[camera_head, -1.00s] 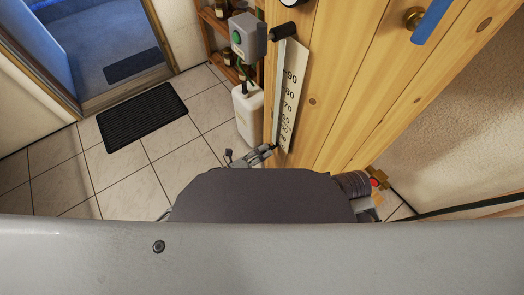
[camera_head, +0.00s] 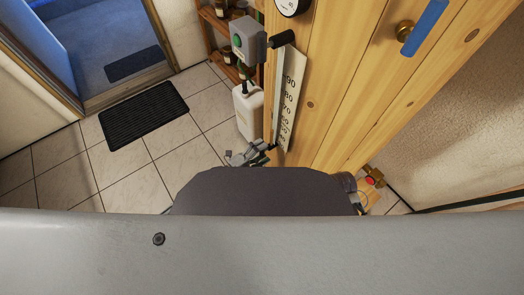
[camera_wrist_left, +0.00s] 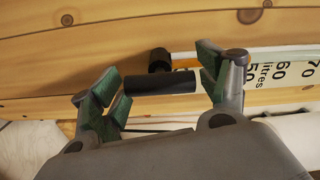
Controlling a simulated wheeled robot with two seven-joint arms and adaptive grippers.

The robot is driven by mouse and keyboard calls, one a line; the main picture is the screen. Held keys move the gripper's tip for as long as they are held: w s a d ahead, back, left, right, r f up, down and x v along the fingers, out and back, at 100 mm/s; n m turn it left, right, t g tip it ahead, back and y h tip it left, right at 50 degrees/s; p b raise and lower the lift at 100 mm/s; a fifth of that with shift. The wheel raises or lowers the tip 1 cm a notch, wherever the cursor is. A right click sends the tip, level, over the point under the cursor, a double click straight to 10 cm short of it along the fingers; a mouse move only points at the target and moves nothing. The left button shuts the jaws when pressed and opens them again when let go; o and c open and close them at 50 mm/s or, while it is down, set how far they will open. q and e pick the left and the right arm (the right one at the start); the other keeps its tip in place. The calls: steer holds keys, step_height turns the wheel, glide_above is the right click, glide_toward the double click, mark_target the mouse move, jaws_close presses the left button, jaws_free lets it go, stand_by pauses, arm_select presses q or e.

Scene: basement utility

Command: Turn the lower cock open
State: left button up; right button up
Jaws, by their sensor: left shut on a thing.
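The lower cock's black handle (camera_wrist_left: 160,82) shows in the left wrist view, with a shorter black stub behind it at the wood. The handle lies across the picture, nearly level. In the head view my left gripper (camera_head: 268,149) is small, at the bottom end of the gauge, and the lower cock is mostly hidden there. The upper cock's black handle (camera_head: 281,39) sticks out near the gauge's top. My right gripper does not show clearly.
The wooden front (camera_head: 340,90) carries a white litre scale (camera_head: 291,95), a dial and a blue-handled valve (camera_head: 425,28). A brass valve with a red part (camera_head: 371,179) sits low at the right. A white canister (camera_head: 248,108) stands near my left gripper. Tiled floor lies left.

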arm_select(q)
steer(key=shift+w+a, duration=0.1)
steer(key=o, duration=1)
steer(key=shift+c, duration=0.2)
steer(key=v, duration=1.2)
stand_by(0.5)
